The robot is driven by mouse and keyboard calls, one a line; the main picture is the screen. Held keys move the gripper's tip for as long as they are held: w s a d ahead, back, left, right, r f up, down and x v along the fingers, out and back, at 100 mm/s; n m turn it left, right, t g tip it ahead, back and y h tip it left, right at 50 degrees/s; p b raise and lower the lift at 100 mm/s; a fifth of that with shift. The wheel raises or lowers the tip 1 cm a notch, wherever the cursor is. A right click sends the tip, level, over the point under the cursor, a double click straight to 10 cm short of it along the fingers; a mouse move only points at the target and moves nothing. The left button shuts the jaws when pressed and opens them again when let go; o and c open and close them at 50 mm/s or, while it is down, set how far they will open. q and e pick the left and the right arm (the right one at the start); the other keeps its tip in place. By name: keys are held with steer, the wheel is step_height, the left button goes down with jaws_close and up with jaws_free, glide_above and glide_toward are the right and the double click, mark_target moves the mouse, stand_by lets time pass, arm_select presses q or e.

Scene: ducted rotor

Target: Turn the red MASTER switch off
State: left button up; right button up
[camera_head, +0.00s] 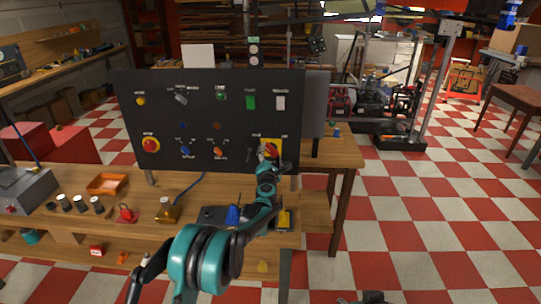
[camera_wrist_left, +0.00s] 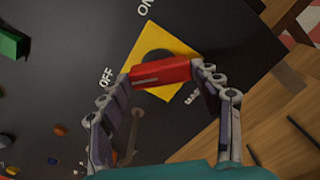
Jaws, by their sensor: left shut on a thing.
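The red MASTER switch handle (camera_head: 271,150) sits on a yellow plate (camera_head: 277,142) at the lower right of the dark panel. In the left wrist view the handle (camera_wrist_left: 160,72) lies across the yellow plate (camera_wrist_left: 150,38), its left end near the OFF label (camera_wrist_left: 105,77). The ON label (camera_wrist_left: 146,8) is above. My left gripper (camera_wrist_left: 160,73) is shut on the handle, one fingertip at each end. In the head view my left gripper (camera_head: 268,160) partly covers the switch. A dark part at the bottom edge, possibly my right gripper (camera_head: 365,298), is cut off.
The panel (camera_head: 200,110) also carries a red emergency button (camera_head: 150,145), blue and orange knobs, a green switch (camera_head: 250,102) and a lever left of the MASTER switch. The wooden bench (camera_head: 70,182) below holds an orange tray (camera_head: 107,184) and several small parts. Checkered floor lies open at right.

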stand_by(0.4)
arm_select(q)
steer(key=o, duration=1.1)
steer(key=shift+s, duration=0.1)
steer(key=s, duration=1.2)
